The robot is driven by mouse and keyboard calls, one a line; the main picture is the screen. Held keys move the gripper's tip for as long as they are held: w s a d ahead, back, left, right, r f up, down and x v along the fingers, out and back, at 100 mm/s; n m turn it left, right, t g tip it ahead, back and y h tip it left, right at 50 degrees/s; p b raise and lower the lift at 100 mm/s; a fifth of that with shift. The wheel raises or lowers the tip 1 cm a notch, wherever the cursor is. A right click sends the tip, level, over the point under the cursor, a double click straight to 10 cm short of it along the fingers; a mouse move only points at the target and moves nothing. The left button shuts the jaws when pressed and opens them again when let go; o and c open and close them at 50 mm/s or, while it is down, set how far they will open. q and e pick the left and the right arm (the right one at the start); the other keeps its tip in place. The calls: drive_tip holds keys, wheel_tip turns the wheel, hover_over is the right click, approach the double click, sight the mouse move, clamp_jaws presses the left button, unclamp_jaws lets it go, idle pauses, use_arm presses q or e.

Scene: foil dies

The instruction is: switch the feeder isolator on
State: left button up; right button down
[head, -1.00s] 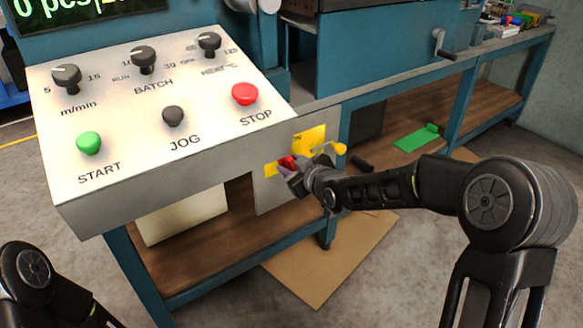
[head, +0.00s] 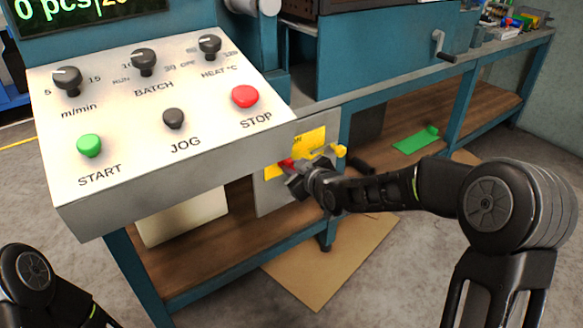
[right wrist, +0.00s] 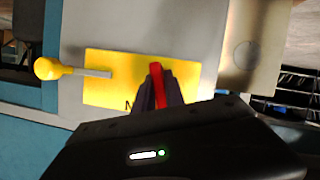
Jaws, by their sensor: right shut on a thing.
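The feeder isolator has a red handle (head: 286,163) on a yellow plate (head: 312,136), fixed to the grey panel under the control desk. My right gripper (head: 294,174) is shut on the red handle; its fingers and wrist hide much of it. In the right wrist view the red handle (right wrist: 157,84) shows as a narrow bar between the dark fingers (right wrist: 158,95), in front of the yellow plate (right wrist: 112,72). The plate's lettering is mostly hidden, so I cannot read the switch position. My left gripper is out of view; only part of that arm shows at lower left.
A lever with a yellow knob (head: 340,150) sticks out close to the right of my gripper. Above are the green START (head: 89,145), black JOG (head: 173,118) and red STOP (head: 245,96) buttons. A cardboard sheet (head: 318,285) lies on the floor below.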

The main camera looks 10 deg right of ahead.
drive_tip(key=shift+d+m, duration=0.15)
drive_tip(key=shift+m, duration=0.25)
drive_tip(key=p, duration=0.2)
drive_tip(key=m+y+p, duration=0.1)
drive_tip(key=p, duration=0.1)
drive_tip(key=shift+r+m+g+p, duration=0.3)
drive_tip(key=shift+g+p, duration=0.1)
drive_tip(key=shift+f+y+p, duration=0.1)
drive_tip(key=shift+y+p, duration=0.2)
drive_tip(key=shift+p, duration=0.05)
drive_tip(key=shift+f, duration=0.2)
drive_tip(key=c, duration=1.4)
unclamp_jaws()
